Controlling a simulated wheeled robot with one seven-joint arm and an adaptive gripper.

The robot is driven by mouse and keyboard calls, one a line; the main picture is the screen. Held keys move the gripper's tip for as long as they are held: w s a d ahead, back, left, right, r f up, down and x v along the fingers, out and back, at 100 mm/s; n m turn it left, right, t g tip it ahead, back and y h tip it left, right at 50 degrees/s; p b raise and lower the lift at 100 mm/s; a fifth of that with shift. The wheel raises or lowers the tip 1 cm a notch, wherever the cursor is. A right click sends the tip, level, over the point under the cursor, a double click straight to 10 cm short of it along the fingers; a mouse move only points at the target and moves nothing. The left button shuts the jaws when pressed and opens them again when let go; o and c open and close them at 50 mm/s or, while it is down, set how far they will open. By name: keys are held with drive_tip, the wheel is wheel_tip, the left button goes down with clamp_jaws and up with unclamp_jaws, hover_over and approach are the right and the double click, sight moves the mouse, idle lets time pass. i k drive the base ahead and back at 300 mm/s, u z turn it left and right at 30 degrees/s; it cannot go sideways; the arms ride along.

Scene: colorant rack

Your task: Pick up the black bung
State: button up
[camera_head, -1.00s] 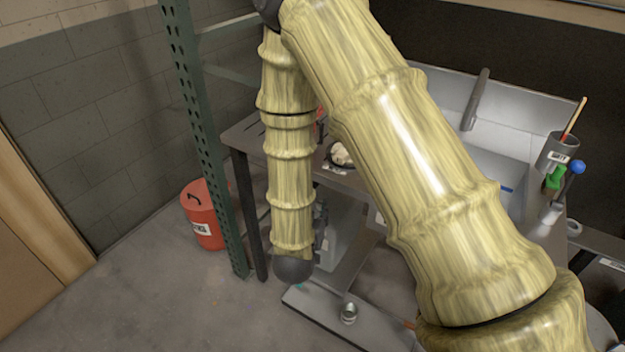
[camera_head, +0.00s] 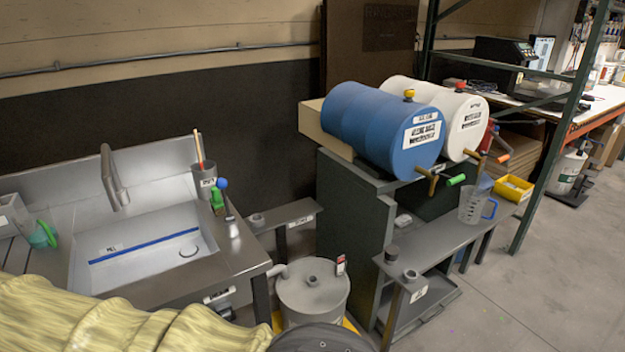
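A small dark cylindrical piece (camera_head: 392,253), which looks like the black bung, stands upright at the near left end of a narrow grey bench (camera_head: 437,240). A small grey ring-shaped piece (camera_head: 410,275) is beside it, on the near side. My gripper is out of view. Only part of my yellow arm and a dark joint show along the lower left and bottom edge, apart from the bung in the picture.
Blue (camera_head: 375,125) and white (camera_head: 470,125) drums lie on a dark cabinet behind the bench. A clear jug (camera_head: 473,206) and yellow bin (camera_head: 513,188) stand toward its far end. A grey lidded drum (camera_head: 312,295) and sink (camera_head: 140,245) are left. Floor at right is open.

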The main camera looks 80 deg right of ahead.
sight(392, 253)
drive_tip(key=z, duration=3.3)
